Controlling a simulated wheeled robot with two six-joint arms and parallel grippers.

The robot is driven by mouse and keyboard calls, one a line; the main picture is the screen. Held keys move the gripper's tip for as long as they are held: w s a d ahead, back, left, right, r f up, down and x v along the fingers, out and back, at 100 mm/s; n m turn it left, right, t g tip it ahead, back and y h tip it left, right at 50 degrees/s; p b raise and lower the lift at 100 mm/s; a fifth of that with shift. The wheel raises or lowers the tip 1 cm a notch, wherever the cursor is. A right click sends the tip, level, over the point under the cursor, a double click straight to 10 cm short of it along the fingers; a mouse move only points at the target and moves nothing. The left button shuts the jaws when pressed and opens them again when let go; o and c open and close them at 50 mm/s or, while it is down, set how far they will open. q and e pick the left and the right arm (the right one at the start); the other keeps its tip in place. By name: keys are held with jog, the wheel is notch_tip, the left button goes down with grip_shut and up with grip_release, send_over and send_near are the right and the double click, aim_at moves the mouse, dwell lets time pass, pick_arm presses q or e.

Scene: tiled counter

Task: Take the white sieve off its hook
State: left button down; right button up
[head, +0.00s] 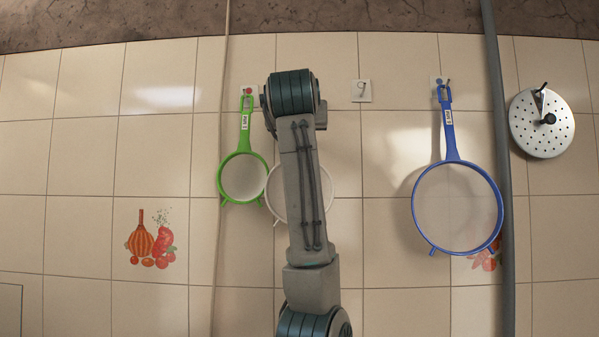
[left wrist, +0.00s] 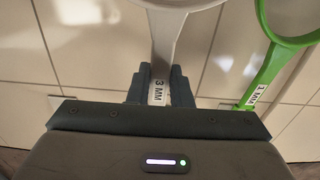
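The white sieve (head: 323,193) hangs against the tiled wall in the middle of the head view. My arm covers its handle and hook there, so only parts of its round bowl show. In the left wrist view its white handle (left wrist: 164,45), with a "3 MM" label, runs down between the fingers of my left gripper (left wrist: 160,88). The fingers lie close against both sides of the handle and look shut on it. Whether the handle's end is still on the hook is hidden. My right gripper is in neither view.
A green sieve (head: 243,177) hangs close left of the white one; its handle also shows in the left wrist view (left wrist: 262,82). A larger blue sieve (head: 449,140) hangs to the right, beside a grey pipe (head: 500,150) and a round perforated metal skimmer (head: 560,140). A thin pole stands left.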

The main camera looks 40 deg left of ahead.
pick_arm(q)
jog(key=shift+r, duration=0.1)
dwell(0.3)
jog(key=s+d+r+b, duration=0.6)
jog(key=s+d+r, duration=0.1)
jog(key=s+d, duration=0.2)
jog(key=shift+s+r, duration=0.4)
jog(key=shift+s, duration=0.45)
